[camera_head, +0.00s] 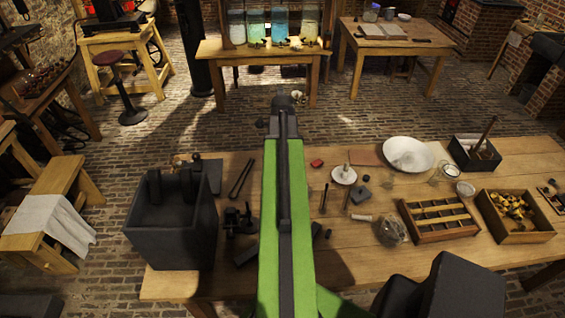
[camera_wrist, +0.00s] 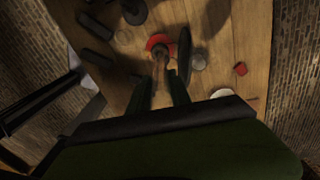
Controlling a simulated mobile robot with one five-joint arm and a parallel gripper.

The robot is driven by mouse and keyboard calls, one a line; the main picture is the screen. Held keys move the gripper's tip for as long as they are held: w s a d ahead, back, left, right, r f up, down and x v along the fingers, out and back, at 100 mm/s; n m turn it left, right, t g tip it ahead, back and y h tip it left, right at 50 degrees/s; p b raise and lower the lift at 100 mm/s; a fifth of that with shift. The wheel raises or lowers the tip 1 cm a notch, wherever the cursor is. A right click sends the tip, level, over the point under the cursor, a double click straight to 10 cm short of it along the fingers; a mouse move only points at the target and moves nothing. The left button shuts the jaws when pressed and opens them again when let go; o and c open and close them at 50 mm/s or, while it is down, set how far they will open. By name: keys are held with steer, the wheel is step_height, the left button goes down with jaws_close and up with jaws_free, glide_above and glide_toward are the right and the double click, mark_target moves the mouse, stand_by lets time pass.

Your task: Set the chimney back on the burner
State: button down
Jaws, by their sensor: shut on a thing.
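In the wrist view my gripper (camera_wrist: 164,78) points down over the wooden table, its two dark fingers close together. Between them is a narrow brownish, see-through-looking piece (camera_wrist: 160,64), which I take to be the chimney; its outline is dim. Just beyond it is a round red piece (camera_wrist: 158,41), possibly the lamp with the burner. The burner cannot be made out. The narrow piece overlaps the red one in the picture, and I cannot tell whether they touch. In the head view my green arm hides this area.
A small clear round piece (camera_wrist: 199,61) stands right of the red one. Dark objects (camera_wrist: 95,27) lie to the left. A red block (camera_head: 317,163) and white saucer (camera_head: 344,175) lie right of my arm. A dark open box (camera_head: 172,225) stands at the left.

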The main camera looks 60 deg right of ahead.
steer(key=shift+f+b, duration=0.95)
steer(key=c, duration=1.1)
jaws_free()
steer(key=shift+r, duration=0.1)
step_height(320, 180, up, 12)
steer(key=p, duration=1.2)
